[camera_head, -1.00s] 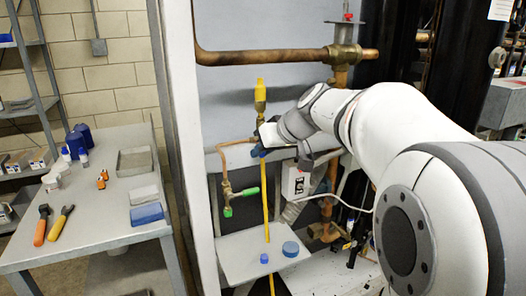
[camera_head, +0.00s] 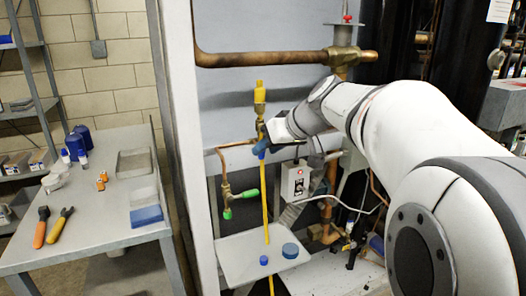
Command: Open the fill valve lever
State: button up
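A small brass valve (camera_head: 226,196) with a green lever (camera_head: 245,194) sits on a thin copper pipe, left of a white switch box. The lever sticks out to the right, roughly level. A yellow hose (camera_head: 265,200) hangs just right of the lever's tip, with a yellow fitting (camera_head: 260,93) on top. A blue part (camera_head: 261,147) shows on the hose line beside my gripper; I cannot tell if it is a handle. My gripper (camera_head: 272,134) is at the hose, above and right of the green lever and apart from it. Its fingers are too small and hidden to read.
A white switch box (camera_head: 295,181) stands close right of the hose. A grey shelf (camera_head: 238,262) below holds two blue caps (camera_head: 290,250). A thick copper pipe (camera_head: 265,57) crosses above. A bench (camera_head: 95,222) with tools and bottles stands left, beyond a white post.

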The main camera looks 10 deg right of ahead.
jog(key=shift+v, duration=2.3)
jog(key=s+a+f+m+g+h+p, duration=0.1)
jog(key=s+f+g+h+p, duration=0.1)
jog(key=s+f+p, duration=0.2)
jog(key=s+a+f+m+g+h+p, duration=0.1)
jog(key=s+f+m+g+h+p, duration=0.1)
jog(key=s+p, duration=0.8)
jog(key=s+f+g+h, duration=0.1)
jog(key=s+f, duration=0.1)
jog(key=s, duration=0.6)
jog(key=shift+a+f+m, duration=0.3)
jog(key=shift+f, duration=0.05)
